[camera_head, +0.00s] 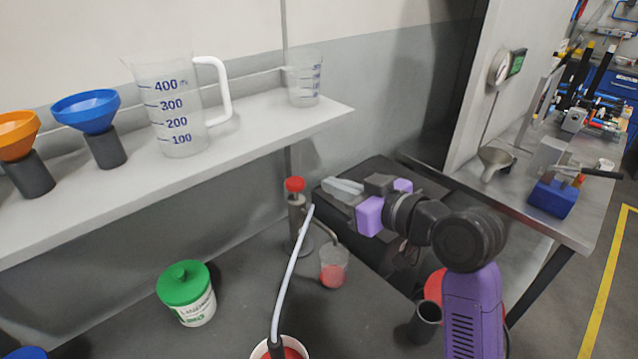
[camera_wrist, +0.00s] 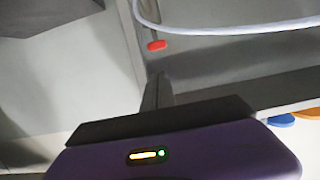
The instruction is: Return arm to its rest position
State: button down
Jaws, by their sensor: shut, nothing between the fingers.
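My arm, purple and black, reaches in from the lower right of the head view. My gripper (camera_head: 343,187) is shut and empty, held above the dark bench, near the red-capped dispenser. The grey dispenser with a red cap (camera_head: 295,186) stands just left of my gripper. The red cap also shows in the wrist view (camera_wrist: 157,45).
A shelf (camera_head: 250,118) at left holds a measuring jug (camera_head: 178,110), a smaller beaker (camera_head: 304,80) and two funnels. Below are a green-lidded tub (camera_head: 187,293), a beaker with red contents (camera_head: 333,268) and a white hose (camera_head: 288,275). A metal table stands at right.

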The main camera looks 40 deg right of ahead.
jog(key=shift+r, duration=0.1)
dwell(0.3)
jog(key=d+r+m+t+h, duration=0.2)
jog(key=d+r+m+h, duration=0.1)
jog(key=r, duration=0.1)
jog(key=s+a+f+n+y, duration=0.1)
jog(key=s+a+f, duration=0.5)
jog(key=s, duration=0.4)
jog(key=s+a+f+n+g+y, duration=0.1)
jog(key=s+a+f, duration=0.5)
jog(key=s, duration=0.5)
jog(key=s+a+f+n+g+y, duration=0.1)
jog(key=s+a+f, duration=0.5)
jog(key=s, duration=0.4)
jog(key=shift+s+a+f, duration=0.25)
jog(key=shift+a+f, duration=0.1)
jog(key=shift+a, duration=0.2)
